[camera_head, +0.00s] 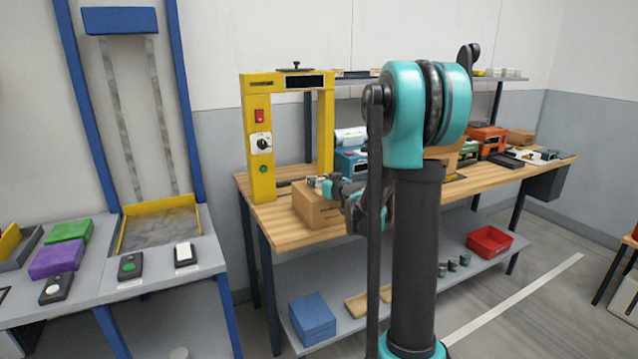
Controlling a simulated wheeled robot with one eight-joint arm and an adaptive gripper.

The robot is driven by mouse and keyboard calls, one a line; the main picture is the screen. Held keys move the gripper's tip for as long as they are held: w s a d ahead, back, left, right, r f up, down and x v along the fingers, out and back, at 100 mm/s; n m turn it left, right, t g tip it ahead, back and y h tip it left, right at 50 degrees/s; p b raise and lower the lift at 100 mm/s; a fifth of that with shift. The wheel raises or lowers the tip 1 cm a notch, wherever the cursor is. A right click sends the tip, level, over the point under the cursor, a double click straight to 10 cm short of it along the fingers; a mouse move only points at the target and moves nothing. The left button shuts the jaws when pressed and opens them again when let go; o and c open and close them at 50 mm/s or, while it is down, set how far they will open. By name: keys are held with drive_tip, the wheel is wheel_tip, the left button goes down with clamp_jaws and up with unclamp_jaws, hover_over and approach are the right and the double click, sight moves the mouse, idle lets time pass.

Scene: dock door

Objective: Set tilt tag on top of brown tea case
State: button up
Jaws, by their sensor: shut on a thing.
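A brown box (315,211), which looks like the brown tea case, stands on the wooden bench at its left end, beside the yellow frame. My gripper (322,184) is at the top of this box and is shut on a small pale and dark thing (312,181), seemingly the tilt tag. The tag is too small to read, and I cannot tell whether it touches the box top. My arm hides the right side of the box area and part of the bench.
A yellow frame (261,160) with switches stands close behind and left of the box. A blue device (350,163) is behind my gripper. The bench front edge (290,242) is near. A red bin (490,241) and a blue box (312,319) sit on the lower shelf.

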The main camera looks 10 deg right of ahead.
drive_tip(key=shift+f, duration=0.35)
drive_tip(key=shift+f, duration=0.1)
drive_tip(key=o, duration=1)
drive_tip(key=shift+c, duration=0.2)
